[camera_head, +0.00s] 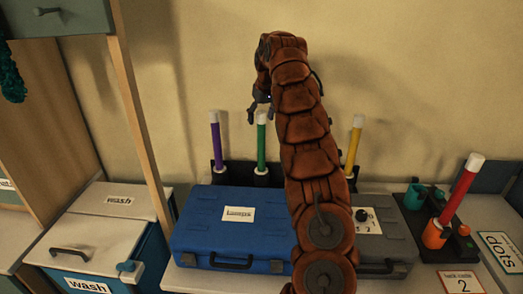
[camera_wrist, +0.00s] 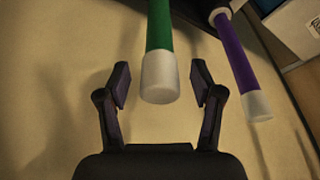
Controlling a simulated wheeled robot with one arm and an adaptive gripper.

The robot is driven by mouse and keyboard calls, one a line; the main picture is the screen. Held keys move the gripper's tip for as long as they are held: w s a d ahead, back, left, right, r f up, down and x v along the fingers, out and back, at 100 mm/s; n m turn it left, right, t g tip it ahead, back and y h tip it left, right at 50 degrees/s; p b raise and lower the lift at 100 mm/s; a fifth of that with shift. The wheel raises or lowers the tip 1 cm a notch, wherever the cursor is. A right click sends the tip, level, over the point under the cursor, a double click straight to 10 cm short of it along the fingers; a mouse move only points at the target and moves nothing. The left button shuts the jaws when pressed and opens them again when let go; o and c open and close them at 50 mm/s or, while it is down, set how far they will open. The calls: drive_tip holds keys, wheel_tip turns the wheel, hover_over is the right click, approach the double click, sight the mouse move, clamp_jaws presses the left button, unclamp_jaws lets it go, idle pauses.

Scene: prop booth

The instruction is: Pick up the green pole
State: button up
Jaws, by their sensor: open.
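The green pole (camera_head: 261,143) has a white tip and stands upright in a dark holder behind the blue case. In the wrist view the green pole (camera_wrist: 159,30) comes down from the top edge, with its white end between the finger ends. My gripper (camera_head: 259,106) is just above and beside the pole's top in the head view. In the wrist view my gripper (camera_wrist: 160,87) is open, with one finger on each side of the white tip and a gap on both sides. Neither finger appears to touch it.
A purple pole (camera_head: 215,142) stands left of the green one, also seen in the wrist view (camera_wrist: 237,60). A yellow pole (camera_head: 354,145) and red pole (camera_head: 461,192) stand to the right. The blue case (camera_head: 190,235) is in front. A wooden post (camera_head: 140,110) rises at left.

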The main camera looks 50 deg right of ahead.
drive_tip(key=shift+x, duration=1.1)
clamp_jaws()
